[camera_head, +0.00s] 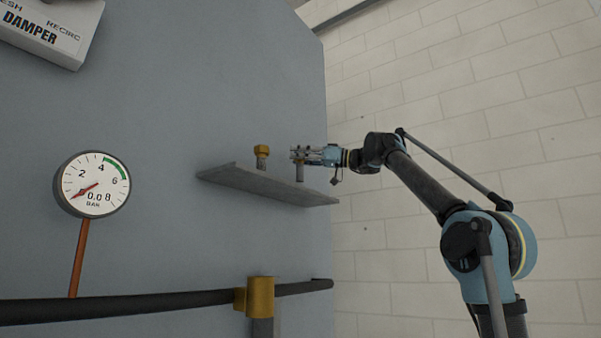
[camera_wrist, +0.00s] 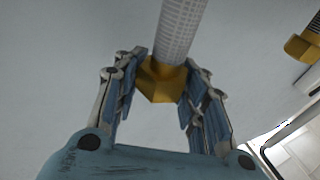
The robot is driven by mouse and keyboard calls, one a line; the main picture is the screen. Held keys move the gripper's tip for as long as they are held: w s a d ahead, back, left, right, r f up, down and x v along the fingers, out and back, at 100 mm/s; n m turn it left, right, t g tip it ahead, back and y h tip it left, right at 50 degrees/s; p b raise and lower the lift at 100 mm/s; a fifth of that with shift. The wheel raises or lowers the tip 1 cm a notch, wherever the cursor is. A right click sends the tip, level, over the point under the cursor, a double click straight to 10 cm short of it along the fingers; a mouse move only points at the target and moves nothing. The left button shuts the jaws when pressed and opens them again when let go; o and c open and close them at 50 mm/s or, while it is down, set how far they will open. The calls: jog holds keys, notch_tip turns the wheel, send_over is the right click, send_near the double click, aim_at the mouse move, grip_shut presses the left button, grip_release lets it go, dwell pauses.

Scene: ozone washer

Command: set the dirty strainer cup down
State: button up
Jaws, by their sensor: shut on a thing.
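My gripper (camera_head: 302,154) is shut on a strainer cup, taken to be the dirty one, gripping its brass hex head (camera_wrist: 163,82) between both fingers. Its grey mesh tube (camera_wrist: 182,30) runs away from the fingers in the wrist view. In the head view the held cup (camera_head: 300,172) is upright, tube down, over the right part of the grey wall shelf (camera_head: 240,184). Its lower end is at or just above the shelf; I cannot tell whether it touches. A second strainer cup (camera_head: 262,157) with a brass head stands upright on the shelf to the left.
The second cup's brass head also shows at the right of the wrist view (camera_wrist: 304,46). A pressure gauge (camera_head: 93,184) is on the blue-grey panel at left. A dark pipe (camera_head: 130,305) with a brass fitting (camera_head: 260,297) runs below the shelf. The shelf's left end is bare.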

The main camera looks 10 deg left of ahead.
aim_at(301, 164)
jog(key=shift+f, duration=2.05)
jog(key=shift+f, duration=0.15)
jog(key=o, duration=1.3)
jog(key=shift+c, duration=0.2)
jog(key=shift+d, duration=0.2)
jog(key=d+f, duration=0.1)
jog(key=d, duration=1)
jog(key=shift+d+f, duration=0.25)
jog(key=shift+f, duration=0.05)
jog(key=shift+w, duration=0.1)
